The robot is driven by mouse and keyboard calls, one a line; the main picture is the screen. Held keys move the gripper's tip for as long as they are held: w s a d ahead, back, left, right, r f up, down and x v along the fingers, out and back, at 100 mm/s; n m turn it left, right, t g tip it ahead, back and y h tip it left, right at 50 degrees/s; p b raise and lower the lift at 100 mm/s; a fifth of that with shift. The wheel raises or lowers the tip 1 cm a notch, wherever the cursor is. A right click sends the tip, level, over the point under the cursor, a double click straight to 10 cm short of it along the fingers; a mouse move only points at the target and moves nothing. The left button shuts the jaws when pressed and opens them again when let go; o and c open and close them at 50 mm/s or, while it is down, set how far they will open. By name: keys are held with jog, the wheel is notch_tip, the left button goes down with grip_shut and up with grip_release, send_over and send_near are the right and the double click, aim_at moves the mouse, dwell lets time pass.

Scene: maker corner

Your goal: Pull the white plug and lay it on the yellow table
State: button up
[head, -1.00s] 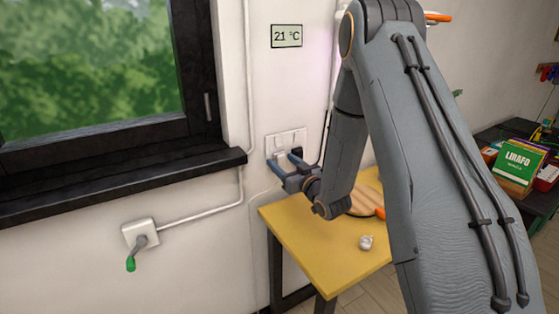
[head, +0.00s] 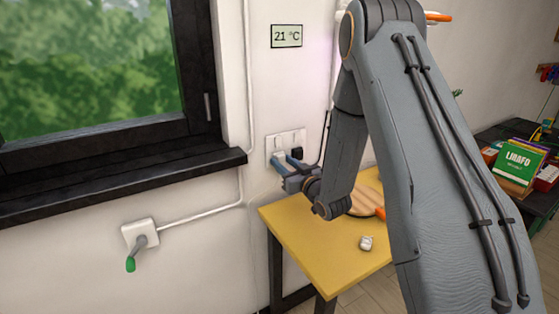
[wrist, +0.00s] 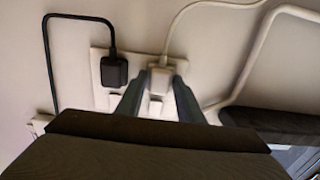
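The white plug (wrist: 160,77) sits in the wall socket plate (wrist: 98,80), its white cord curving away across the wall. It also shows in the head view (head: 279,156) on the plate's left side. My gripper (wrist: 160,76) has one finger on each side of the white plug, with no clear gap, so it looks shut on it. In the head view my gripper (head: 281,161) reaches the plate from the right. The yellow table (head: 300,248) stands below and to the right of the socket.
A black plug (wrist: 114,71) with a black cord sits close beside the white one. A small white object (head: 366,243) and a round wooden board (head: 366,198) are on the yellow table. Its front left part is clear. A dark window sill (head: 120,183) juts out left of the socket.

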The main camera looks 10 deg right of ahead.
grip_shut()
jog(key=p+v, duration=0.1)
jog(key=v, duration=0.5)
dwell(0.9)
